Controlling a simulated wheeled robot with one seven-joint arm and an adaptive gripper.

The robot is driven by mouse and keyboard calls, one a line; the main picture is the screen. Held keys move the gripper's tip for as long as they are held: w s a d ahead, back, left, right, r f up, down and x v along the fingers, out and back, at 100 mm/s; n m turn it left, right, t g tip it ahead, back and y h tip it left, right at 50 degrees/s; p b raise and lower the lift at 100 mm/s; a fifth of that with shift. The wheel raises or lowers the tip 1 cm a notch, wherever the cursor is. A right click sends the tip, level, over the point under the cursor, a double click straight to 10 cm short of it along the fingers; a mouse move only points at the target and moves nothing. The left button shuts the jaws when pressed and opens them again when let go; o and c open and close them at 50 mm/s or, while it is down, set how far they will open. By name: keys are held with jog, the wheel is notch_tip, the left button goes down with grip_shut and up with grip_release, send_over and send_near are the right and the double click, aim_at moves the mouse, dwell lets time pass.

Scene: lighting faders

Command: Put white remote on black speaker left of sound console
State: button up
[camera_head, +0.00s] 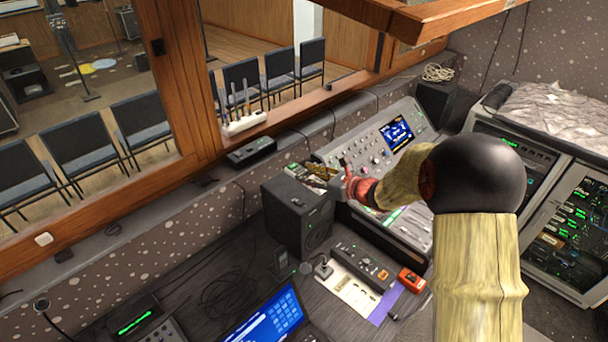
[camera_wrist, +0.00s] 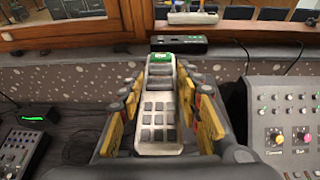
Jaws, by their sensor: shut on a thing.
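The white remote (camera_wrist: 160,104), with dark keys and a green display, stands lengthwise between the yellow-padded fingers of my gripper (camera_wrist: 162,92) in the wrist view. The fingers are shut on its sides. In the head view my gripper (camera_head: 333,179) is at the top right of the black speaker (camera_head: 295,218), partly hidden behind my arm. I cannot tell whether the remote touches the speaker top. The sound console (camera_head: 372,147) stands right of the speaker, and it also shows at the right of the wrist view (camera_wrist: 288,118).
A black box (camera_head: 251,151) and a white power strip (camera_head: 243,123) lie on the ledge behind the speaker. In front are a small control box (camera_head: 361,262), an orange box (camera_head: 411,280) and a laptop (camera_head: 268,322). Loose cables lie on the desk left of the speaker.

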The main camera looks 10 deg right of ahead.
jog(key=w+d+f, duration=0.1)
jog(key=w+f, duration=0.2)
jog(key=w, duration=0.1)
jog(key=w+d+f, duration=0.1)
jog(key=w+f, duration=0.2)
jog(key=w, duration=0.1)
jog(key=w+d+f, duration=0.1)
jog(key=w+f, duration=0.2)
jog(key=w, duration=0.1)
jog(key=shift+w+d+f, duration=0.15)
jog(key=shift+w+d, duration=0.1)
jog(key=shift+d, duration=0.15)
jog(key=shift+w+f, duration=0.15)
jog(key=shift+f, duration=0.05)
jog(key=shift+f+p, duration=0.35)
jog(key=shift+f, duration=1.2)
jog(key=shift+f, duration=0.15)
jog(key=o, duration=1.2)
jog(key=shift+o, duration=0.2)
